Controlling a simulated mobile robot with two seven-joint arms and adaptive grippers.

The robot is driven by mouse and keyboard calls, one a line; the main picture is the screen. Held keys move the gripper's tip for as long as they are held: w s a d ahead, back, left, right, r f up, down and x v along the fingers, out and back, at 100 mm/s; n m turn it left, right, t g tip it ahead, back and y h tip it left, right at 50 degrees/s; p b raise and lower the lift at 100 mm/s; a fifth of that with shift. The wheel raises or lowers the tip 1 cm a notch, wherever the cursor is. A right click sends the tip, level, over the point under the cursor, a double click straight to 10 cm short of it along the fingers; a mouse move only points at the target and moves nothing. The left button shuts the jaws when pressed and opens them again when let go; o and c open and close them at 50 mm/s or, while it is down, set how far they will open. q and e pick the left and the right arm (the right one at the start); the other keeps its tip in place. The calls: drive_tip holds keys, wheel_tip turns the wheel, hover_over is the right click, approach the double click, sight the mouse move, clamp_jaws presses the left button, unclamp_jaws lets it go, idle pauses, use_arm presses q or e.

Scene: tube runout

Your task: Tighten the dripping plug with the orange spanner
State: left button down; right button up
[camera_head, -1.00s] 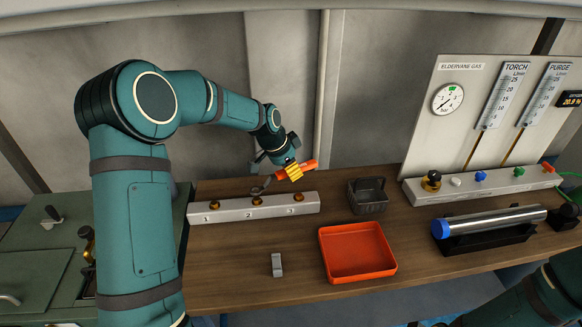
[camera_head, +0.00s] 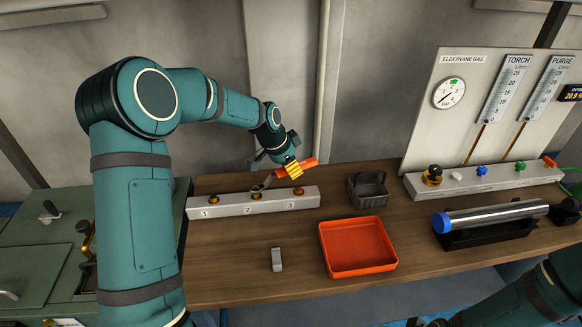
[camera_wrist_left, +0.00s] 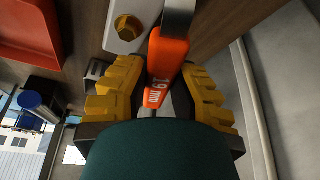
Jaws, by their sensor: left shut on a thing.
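My left gripper (camera_head: 291,169) is shut on the orange spanner (camera_head: 309,164). The handle also shows in the left wrist view (camera_wrist_left: 168,65), between the yellow finger pads, marked with a size. The spanner's grey head is at or just above the brass plug (camera_head: 256,196) numbered 2 on the pale manifold (camera_head: 225,207); I cannot tell whether it is seated. Plugs 1 (camera_head: 213,199) and 3 (camera_head: 297,194) are clear of it. A brass hex plug (camera_wrist_left: 128,27) shows near the handle in the wrist view. No drip is visible. My right arm's end is at the bottom edge, mostly cut off.
An orange-red tray (camera_head: 357,248), a dark grey bin (camera_head: 368,190) and a small grey block (camera_head: 277,260) are on the wooden bench (camera_head: 220,270). A gas panel (camera_head: 450,130) and a metal cylinder (camera_head: 490,218) in a black cradle are at the right. The wall is close behind my left gripper.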

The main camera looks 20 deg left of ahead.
use_arm(q)
drive_tip(key=shift+f+b, duration=0.75)
drive_tip(key=shift+f, duration=0.4)
